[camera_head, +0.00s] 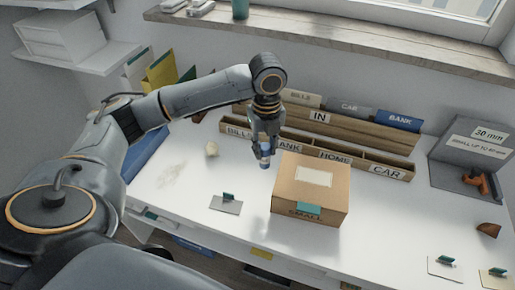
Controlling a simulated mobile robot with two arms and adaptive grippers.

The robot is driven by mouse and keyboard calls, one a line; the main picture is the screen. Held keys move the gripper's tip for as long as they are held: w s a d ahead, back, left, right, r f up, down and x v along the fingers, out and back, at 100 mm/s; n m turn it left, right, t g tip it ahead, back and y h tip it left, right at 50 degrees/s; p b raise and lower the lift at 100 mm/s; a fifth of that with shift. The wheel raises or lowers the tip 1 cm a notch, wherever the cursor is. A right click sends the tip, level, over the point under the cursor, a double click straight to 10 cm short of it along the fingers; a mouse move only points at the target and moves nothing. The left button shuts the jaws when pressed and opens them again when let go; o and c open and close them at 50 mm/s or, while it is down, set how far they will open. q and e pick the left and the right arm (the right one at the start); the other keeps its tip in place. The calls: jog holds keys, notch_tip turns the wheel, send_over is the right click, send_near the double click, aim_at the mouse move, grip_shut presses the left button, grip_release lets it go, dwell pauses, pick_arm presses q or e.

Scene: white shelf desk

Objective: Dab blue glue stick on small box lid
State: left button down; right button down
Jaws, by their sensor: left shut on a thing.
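My left gripper (264,149) is shut on a blue glue stick (265,158) and points down. Only part of the stick shows between the fingers. The small brown cardboard box (284,199) stands on the white desk, with the word SMALL on its front. Its lid (333,199) is closed, with a pale label (314,176) on top and a teal piece (308,209) over the front edge. In the picture the glue stick is just left of the box's back left corner. I cannot tell its height above the desk. My right gripper is out of view.
A wooden sorter (380,157) with labelled slots stands behind the box. A grey plate with a green piece (227,203) lies left of the box. A grey holder (470,150) with an orange-brown tool (483,184) stands at the right.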

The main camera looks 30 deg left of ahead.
pick_arm(q)
jog(key=d+r+p, duration=0.6)
jog(key=d, duration=0.3)
jog(key=w+d+p, duration=0.4)
jog(key=w+p, duration=0.1)
jog(key=p, duration=0.2)
notch_tip(320, 180, down, 6)
jog(key=b, duration=0.7)
jog(key=shift+r, duration=0.1)
jog(key=shift+f, duration=0.5)
dwell(0.6)
jog(key=shift+s+f+p, duration=0.15)
jog(key=shift+p, duration=0.3)
dwell(1.8)
